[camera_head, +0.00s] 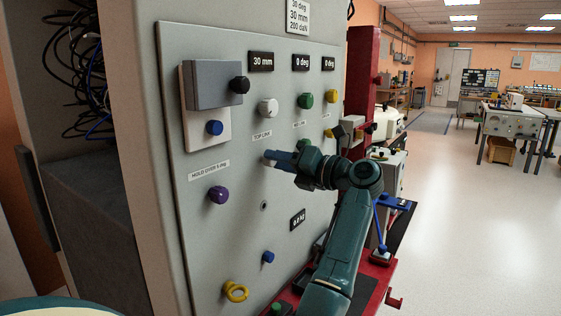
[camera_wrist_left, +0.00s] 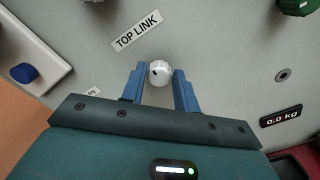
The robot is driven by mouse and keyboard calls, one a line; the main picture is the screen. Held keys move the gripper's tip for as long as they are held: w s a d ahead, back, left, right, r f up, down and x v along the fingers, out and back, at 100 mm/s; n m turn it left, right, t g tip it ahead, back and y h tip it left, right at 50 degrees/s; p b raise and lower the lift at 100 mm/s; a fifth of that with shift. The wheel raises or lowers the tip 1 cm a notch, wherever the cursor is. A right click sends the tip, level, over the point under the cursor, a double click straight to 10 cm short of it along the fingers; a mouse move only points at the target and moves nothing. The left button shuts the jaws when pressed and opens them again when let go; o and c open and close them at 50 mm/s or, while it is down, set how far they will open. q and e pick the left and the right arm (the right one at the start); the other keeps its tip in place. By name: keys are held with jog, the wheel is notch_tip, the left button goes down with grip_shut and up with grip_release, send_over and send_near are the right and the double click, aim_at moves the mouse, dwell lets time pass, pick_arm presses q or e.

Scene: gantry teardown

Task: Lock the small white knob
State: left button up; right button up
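The small white knob (camera_wrist_left: 160,72) is on the grey panel, below and to the right of the TOP LINK label (camera_wrist_left: 137,30) in the left wrist view. It has a dark mark on its face. My left gripper (camera_wrist_left: 159,78) points at the panel with one blue finger on each side of the knob. The fingers look apart, with a narrow gap on the left; contact on the right cannot be told. In the head view my left gripper (camera_head: 268,158) is close to the panel and mostly hides this knob. My right gripper is not in view.
A larger white knob (camera_head: 268,107) sits above, a green knob (camera_head: 305,100) to its right. A purple knob (camera_head: 218,194), a blue knob (camera_head: 268,256) and a yellow ring (camera_head: 235,291) are lower. A grey box (camera_head: 213,84) juts out at upper left.

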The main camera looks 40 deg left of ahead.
pick_arm(q)
jog(key=c, duration=0.6)
jog(key=shift+o, duration=0.2)
jog(key=shift+f+n+b, duration=0.1)
jog(key=shift+n+b, duration=0.3)
jog(key=shift+b, duration=0.15)
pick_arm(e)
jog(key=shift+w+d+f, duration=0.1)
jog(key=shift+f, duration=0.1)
pick_arm(q)
jog(key=shift+s+n+b, duration=0.15)
jog(key=shift+n+b, duration=2.95)
jog(key=shift+n, duration=1.2)
jog(key=shift+s+n+b, duration=0.1)
jog(key=shift+n+b, duration=3)
jog(key=shift+n, duration=1.2)
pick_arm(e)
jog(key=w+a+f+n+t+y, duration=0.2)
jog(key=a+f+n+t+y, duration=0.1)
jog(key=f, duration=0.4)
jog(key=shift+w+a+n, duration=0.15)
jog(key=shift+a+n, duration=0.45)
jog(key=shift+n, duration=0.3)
pick_arm(q)
jog(key=o, duration=1)
